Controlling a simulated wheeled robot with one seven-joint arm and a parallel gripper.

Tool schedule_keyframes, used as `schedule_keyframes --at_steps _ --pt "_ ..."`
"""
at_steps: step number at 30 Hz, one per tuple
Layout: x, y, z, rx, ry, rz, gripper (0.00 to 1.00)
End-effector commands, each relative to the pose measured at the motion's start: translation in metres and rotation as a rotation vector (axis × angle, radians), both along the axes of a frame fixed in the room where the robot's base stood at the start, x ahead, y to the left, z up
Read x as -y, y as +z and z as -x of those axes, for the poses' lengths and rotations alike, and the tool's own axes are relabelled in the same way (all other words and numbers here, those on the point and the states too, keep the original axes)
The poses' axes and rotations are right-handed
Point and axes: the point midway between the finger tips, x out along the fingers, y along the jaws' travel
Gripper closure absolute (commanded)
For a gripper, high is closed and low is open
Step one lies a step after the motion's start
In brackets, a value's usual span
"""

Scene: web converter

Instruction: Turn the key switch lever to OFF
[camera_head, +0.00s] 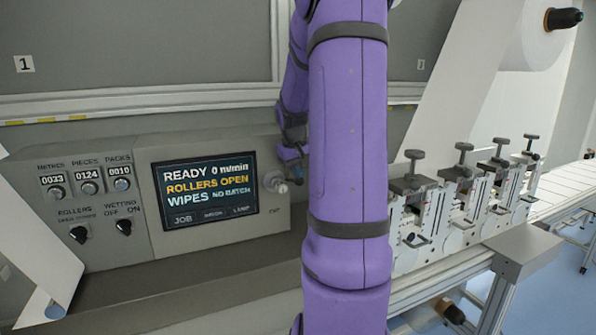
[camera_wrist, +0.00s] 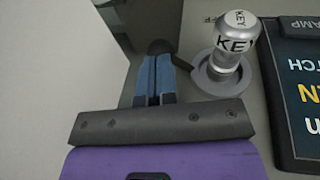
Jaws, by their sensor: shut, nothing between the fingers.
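The key switch lever (camera_wrist: 237,45) is a pale metal knob marked KEY, standing out from a round metal base on the grey panel in the wrist view. In the head view the key switch (camera_head: 276,182) shows small at the right edge of the display. The fingertips are hard to make out in the head view. The lever's ON and OFF marks are not readable.
The display (camera_head: 211,190) reads READY, ROLLERS OPEN and WIPES NO BATCH. Two dark selector knobs, ROLLERS (camera_head: 79,235) and WETTING (camera_head: 124,227), sit below several counters at the left. My purple arm covers the middle. Clamp units (camera_head: 415,215) stand at the right.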

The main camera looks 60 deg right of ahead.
Motion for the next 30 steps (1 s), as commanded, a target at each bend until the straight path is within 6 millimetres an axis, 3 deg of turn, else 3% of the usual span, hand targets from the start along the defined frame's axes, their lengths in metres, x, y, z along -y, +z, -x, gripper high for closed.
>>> schedule_keyframes --at_steps 11,30 --pt "0.005 -0.009 0.004 0.075 -0.005 -0.112 1.00" --pt "0.010 -0.050 0.007 0.397 -0.004 -0.596 1.00"
